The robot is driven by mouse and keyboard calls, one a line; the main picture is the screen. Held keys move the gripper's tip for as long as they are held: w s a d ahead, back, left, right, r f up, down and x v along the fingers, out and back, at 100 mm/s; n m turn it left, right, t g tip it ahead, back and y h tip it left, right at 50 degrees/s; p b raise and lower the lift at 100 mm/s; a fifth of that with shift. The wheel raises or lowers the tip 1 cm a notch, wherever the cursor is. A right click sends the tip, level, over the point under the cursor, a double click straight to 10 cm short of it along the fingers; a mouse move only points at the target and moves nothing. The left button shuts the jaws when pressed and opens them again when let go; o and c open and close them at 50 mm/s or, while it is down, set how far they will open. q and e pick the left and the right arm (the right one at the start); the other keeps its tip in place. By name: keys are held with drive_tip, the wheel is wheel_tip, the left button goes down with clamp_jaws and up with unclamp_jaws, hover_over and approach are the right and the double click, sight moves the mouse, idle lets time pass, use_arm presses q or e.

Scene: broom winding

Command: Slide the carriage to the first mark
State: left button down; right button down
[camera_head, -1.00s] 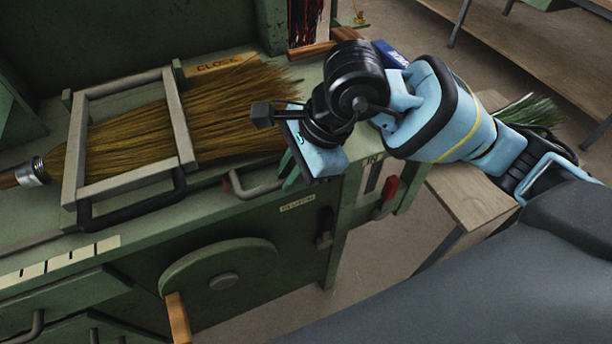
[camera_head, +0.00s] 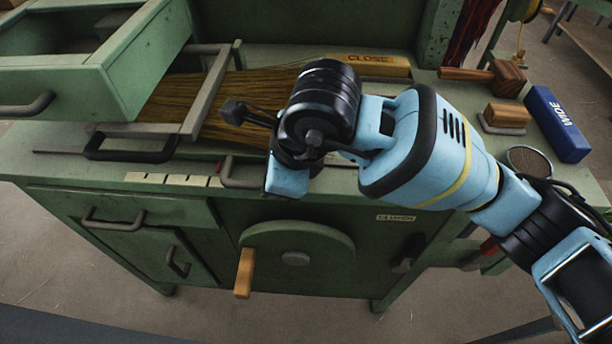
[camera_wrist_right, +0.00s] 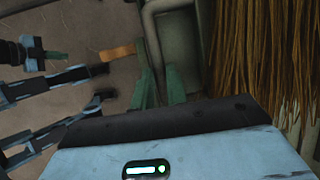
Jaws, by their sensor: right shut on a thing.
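The carriage is a grey frame (camera_head: 207,92) lying across the broom (camera_head: 250,90), with a black handle (camera_head: 130,147) at its front. A grey bar handle (camera_head: 226,174) sits to its right at the bench's front edge. My right gripper (camera_head: 280,180) is over that handle's right end and shut on it. The handle (camera_wrist_right: 155,45) also shows at the green fingertips in the right wrist view, beside the bristles. The cream mark strip (camera_head: 172,180) with black lines lies on the front edge, its right end by the grey handle.
A green open drawer (camera_head: 95,75) juts in at upper left and hides part of the frame. A crank wheel (camera_head: 295,258) with a wooden grip is on the bench front. A CLOSE block (camera_head: 370,65), a mallet (camera_head: 490,76) and a blue WIDE block (camera_head: 557,122) lie right.

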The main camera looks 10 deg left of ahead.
drive_tip(key=shift+a, duration=0.95)
drive_tip(key=c, duration=1.4)
unclamp_jaws()
drive_tip(key=shift+d, duration=0.1)
drive_tip(key=v, duration=0.8)
